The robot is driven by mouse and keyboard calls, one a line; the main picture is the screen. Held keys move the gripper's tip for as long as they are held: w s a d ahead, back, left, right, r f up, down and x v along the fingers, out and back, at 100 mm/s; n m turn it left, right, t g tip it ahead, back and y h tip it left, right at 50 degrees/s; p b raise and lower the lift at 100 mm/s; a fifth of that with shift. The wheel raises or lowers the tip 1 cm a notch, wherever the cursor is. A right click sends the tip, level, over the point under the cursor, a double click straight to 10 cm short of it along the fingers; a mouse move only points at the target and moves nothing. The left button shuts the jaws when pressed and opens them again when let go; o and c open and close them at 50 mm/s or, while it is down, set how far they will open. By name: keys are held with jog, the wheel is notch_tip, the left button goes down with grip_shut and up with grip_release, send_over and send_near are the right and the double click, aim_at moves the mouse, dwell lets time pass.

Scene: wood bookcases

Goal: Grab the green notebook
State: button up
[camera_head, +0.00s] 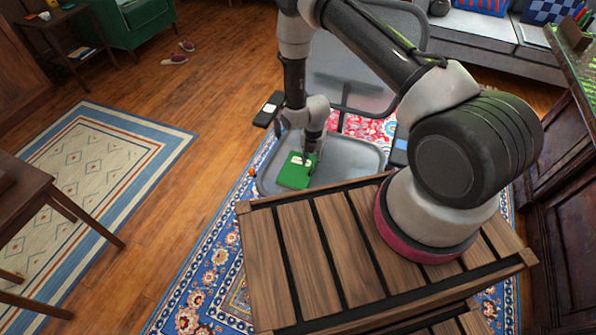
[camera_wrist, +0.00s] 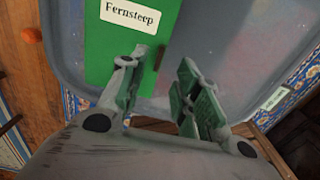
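The green notebook (camera_head: 291,178) lies on a grey tray-like surface (camera_head: 345,174) beyond my wooden base. In the wrist view, the notebook (camera_wrist: 112,58) has a white label reading "Fernsteep". My gripper (camera_head: 309,160) points down over the notebook's right part in the head view and hides some of it. In the wrist view, my gripper (camera_wrist: 163,80) has its two fingers apart, with nothing seen held between them. The left finger overlaps the notebook's lower right in the picture; the right finger is over the bare grey surface. Whether the fingers touch the notebook is unclear.
A raised rim surrounds the grey surface, with a grey panel (camera_head: 345,70) behind it. A dark flat object (camera_head: 268,109) lies left of it, and a blue item (camera_head: 399,152) is at its right. A small table (camera_head: 32,200) stands left. Open floor (camera_head: 205,110) lies between.

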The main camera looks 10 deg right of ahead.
aim_at(311, 169)
notch_tip(311, 169, down, 6)
jog(key=shift+a+r, duration=0.1)
jog(key=shift+c, duration=0.5)
grip_shut()
